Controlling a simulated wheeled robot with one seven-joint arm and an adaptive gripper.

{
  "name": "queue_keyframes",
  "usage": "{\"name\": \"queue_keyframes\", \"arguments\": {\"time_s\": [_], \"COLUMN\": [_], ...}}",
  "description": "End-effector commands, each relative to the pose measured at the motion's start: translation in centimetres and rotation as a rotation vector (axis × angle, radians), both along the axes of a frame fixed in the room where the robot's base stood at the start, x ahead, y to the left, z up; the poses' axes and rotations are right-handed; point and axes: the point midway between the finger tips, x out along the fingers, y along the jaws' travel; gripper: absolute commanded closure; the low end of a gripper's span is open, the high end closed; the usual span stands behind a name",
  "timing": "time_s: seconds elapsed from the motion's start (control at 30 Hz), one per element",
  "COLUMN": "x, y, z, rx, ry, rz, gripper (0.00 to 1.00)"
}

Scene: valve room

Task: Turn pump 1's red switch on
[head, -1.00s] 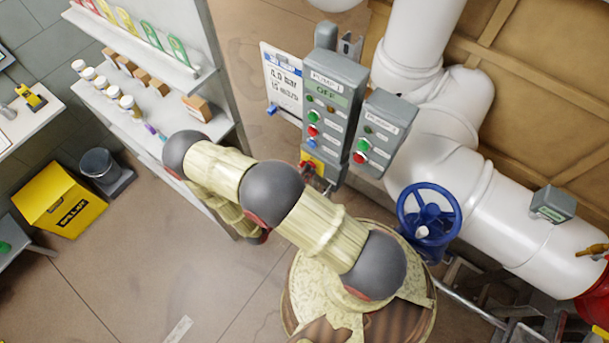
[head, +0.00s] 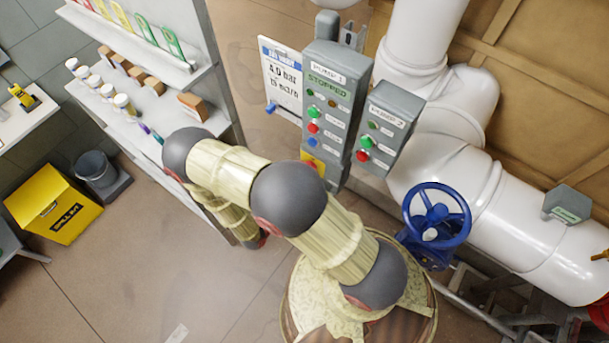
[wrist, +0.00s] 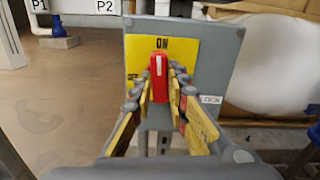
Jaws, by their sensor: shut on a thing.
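Pump 1's grey control box (head: 330,95) hangs at the centre top of the head view; its display reads STOPPED. Its yellow switch plate (head: 312,160) is at the box's lower end, partly hidden behind my arm. In the wrist view, the red switch (wrist: 159,78) stands upright on the yellow plate (wrist: 186,55), its white mark towards the word ON. My gripper (wrist: 160,88) is shut on the red switch, with a finger on each side. In the head view my gripper is hidden behind my arm.
Pump 2's smaller box (head: 386,125) hangs right of pump 1's. A blue handwheel (head: 436,215) sits on the white pipe (head: 520,225). Shelves (head: 150,70), a yellow bin (head: 55,203) and a bucket (head: 98,168) stand at the left. Open floor lies at the lower left.

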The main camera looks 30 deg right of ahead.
Motion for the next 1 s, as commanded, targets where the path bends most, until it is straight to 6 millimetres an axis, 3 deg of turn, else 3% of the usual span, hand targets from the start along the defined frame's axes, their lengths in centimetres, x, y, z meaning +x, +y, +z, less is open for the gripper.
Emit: {"name": "queue_keyframes", "arguments": {"time_s": [0.3, 0.83, 0.87, 1.0], "x": [0.03, 0.03, 0.03, 0.02], "y": [0.03, 0.03, 0.03, 0.03], "z": [-0.14, -0.08, -0.08, -0.05], "rx": [0.041, 0.048, 0.048, 0.048], "ry": [-0.105, -0.126, -0.126, -0.125], "rz": [0.001, 0.001, 0.001, 0.001], "gripper": [1.00, 1.00, 0.83, 0.75]}}
